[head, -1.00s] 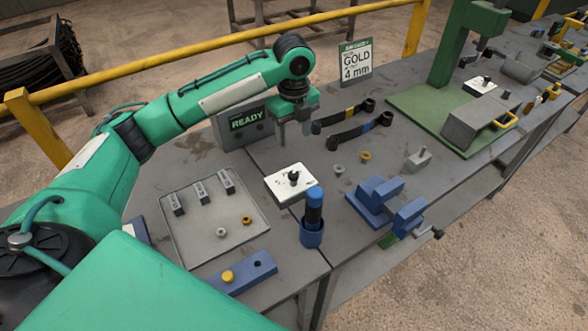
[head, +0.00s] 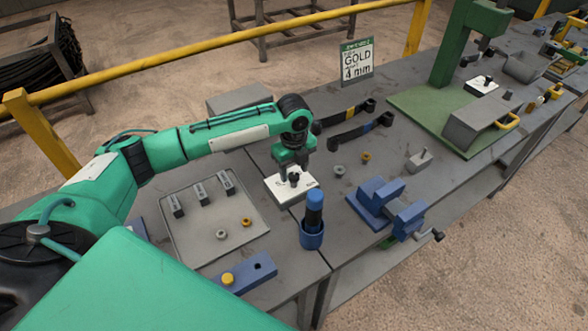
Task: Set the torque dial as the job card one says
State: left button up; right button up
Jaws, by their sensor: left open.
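A white plate with a black dial knob (head: 294,181) lies on the bench, left of the blue vise. My left gripper (head: 288,172) points down just above this plate, its fingers open at the knob. I cannot tell whether the fingers touch the knob. The dial's pointer and scale are too small to read. My right gripper is not in view.
A blue holder with a dark, blue-topped tool (head: 313,216) stands close in front of the dial. A grey tray (head: 190,236) with blocks and rings lies to the left. Two dark wrenches (head: 360,132) lie behind. The blue vise (head: 380,204) is to the right.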

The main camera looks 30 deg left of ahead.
pick_arm(q)
jog(key=shift+f, duration=0.7)
